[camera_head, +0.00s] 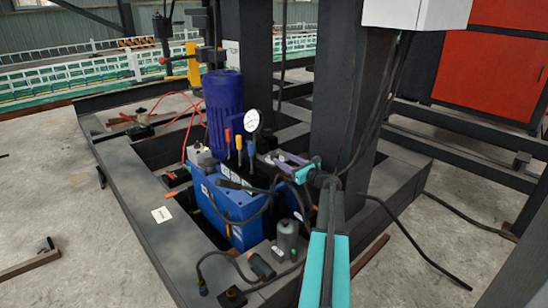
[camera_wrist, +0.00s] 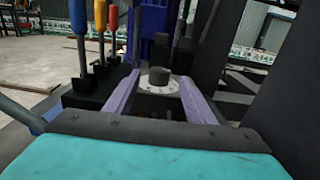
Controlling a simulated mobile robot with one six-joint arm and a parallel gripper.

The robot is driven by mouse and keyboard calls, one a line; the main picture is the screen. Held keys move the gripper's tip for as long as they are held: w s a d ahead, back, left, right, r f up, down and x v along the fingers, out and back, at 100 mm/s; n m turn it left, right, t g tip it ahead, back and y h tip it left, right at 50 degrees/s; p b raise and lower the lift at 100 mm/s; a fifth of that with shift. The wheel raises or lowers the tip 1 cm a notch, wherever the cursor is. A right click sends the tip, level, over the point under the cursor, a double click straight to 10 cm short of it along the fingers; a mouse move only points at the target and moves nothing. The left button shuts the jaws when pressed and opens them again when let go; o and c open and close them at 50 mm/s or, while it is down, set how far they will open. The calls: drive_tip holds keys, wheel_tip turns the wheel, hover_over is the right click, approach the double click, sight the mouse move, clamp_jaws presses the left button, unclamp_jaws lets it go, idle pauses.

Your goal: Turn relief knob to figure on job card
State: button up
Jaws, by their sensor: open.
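The relief knob (camera_wrist: 158,75) is a short dark cylinder above a pale round dial plate (camera_wrist: 170,87) in the wrist view. My gripper (camera_wrist: 160,82) is open, its two purple fingers pointing at the knob, one to each side in the picture. A gap shows on both sides; I cannot tell whether the tips reach around it or stop short. In the head view my gripper (camera_head: 280,160) is at the blue hydraulic unit (camera_head: 232,203). A small white card (camera_head: 162,214), perhaps the job card, lies on the dark frame; its writing is too small to read.
Levers with blue, orange and red handles (camera_wrist: 101,18) stand just left of my fingers. A pressure gauge (camera_head: 252,120) and a blue motor (camera_head: 223,95) rise behind. A dark column (camera_head: 350,100) stands close on the right. Black cables hang and loop around the unit.

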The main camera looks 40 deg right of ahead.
sight(274, 154)
drive_tip(key=shift+w+d+b, duration=0.2)
drive_tip(key=shift+w+b, duration=0.25)
drive_tip(key=shift+w, duration=3.1)
drive_tip(key=c, duration=1)
drive_tip(key=shift+c, duration=0.2)
drive_tip(key=shift+a+m+h+b, duration=0.15)
drive_tip(key=shift+m+h+b, duration=0.45)
drive_tip(key=shift+h, duration=0.4)
drive_tip(key=shift+m+g+h+b, duration=0.3)
drive_tip(key=shift+m+h+b, duration=0.1)
drive_tip(key=shift+h, duration=0.2)
drive_tip(key=shift+f+m+g+h+b, duration=0.1)
drive_tip(key=shift+m+g+h+b, duration=0.5)
drive_tip(key=shift+m+h+b, duration=0.85)
drive_tip(key=shift+h, duration=0.75)
